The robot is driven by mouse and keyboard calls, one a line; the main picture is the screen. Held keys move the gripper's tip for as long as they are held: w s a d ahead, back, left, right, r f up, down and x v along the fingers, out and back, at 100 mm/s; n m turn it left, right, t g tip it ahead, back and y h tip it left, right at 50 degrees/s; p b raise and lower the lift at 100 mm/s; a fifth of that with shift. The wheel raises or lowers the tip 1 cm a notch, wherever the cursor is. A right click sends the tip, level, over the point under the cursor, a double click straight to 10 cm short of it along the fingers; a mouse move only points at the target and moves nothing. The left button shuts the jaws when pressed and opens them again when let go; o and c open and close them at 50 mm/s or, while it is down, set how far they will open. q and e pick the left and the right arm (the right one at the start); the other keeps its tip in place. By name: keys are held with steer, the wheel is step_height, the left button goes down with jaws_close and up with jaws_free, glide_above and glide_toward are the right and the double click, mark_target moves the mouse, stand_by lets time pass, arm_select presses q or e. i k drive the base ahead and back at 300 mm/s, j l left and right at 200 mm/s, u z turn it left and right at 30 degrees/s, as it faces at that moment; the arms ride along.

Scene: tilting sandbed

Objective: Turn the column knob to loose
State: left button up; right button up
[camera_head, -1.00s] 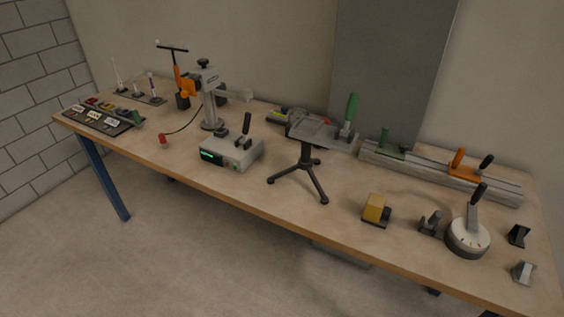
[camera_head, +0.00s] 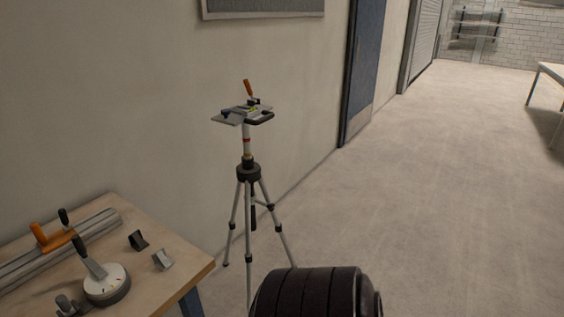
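A tripod (camera_head: 247,172) stands upright on the floor beyond the right end of the workbench, near the wall. Its pale centre column (camera_head: 247,143) has red and yellow bands and goes down into a black collar (camera_head: 248,172). A flat head plate (camera_head: 243,116) with an orange-handled lever (camera_head: 249,88) sits on top. I cannot make out a separate column knob on it at this size. Neither of my grippers is in view.
The workbench (camera_head: 160,215) corner is at lower left, with a grey rail (camera_head: 100,228), a round dial base (camera_head: 107,289) and two small dark-and-grey blocks. Open floor (camera_head: 420,180) lies right of the tripod. A blue door (camera_head: 363,70) is in the wall behind.

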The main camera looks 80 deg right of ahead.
mark_target(271, 207)
steer(key=z, duration=2.25)
steer(key=i+l+u, duration=0.1)
steer(key=u, duration=0.25)
steer(key=i+l+u, duration=0.15)
steer(key=u, duration=0.25)
steer(key=i+l+u, duration=0.15)
steer(key=u, duration=0.2)
